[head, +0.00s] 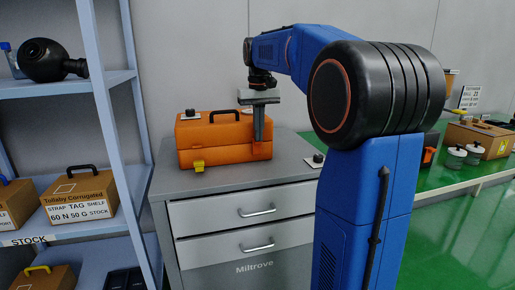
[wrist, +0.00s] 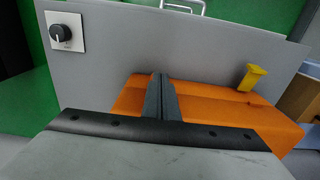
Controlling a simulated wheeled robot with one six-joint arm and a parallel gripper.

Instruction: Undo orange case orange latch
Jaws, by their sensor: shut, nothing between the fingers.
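The orange case (head: 225,152) stands closed on a grey cabinet, with its black handle on top; it also fills the middle of the wrist view (wrist: 205,108). A yellow latch (head: 198,166) sits low on the left of its front and sticks out from the front edge in the wrist view (wrist: 253,77). I cannot make out an orange latch; the right of the case front is partly hidden by my gripper. My gripper (head: 258,138) points down, shut and empty, in front of the case's right part. The wrist view shows its fingers together (wrist: 160,90); contact is unclear.
The grey cabinet (head: 240,190) has two drawers with handles. A black knob on a plate (head: 317,160) sits on its right. A blue shelf rack (head: 108,110) with boxes stands left. A green bench (head: 450,168) with jars and a box is at right.

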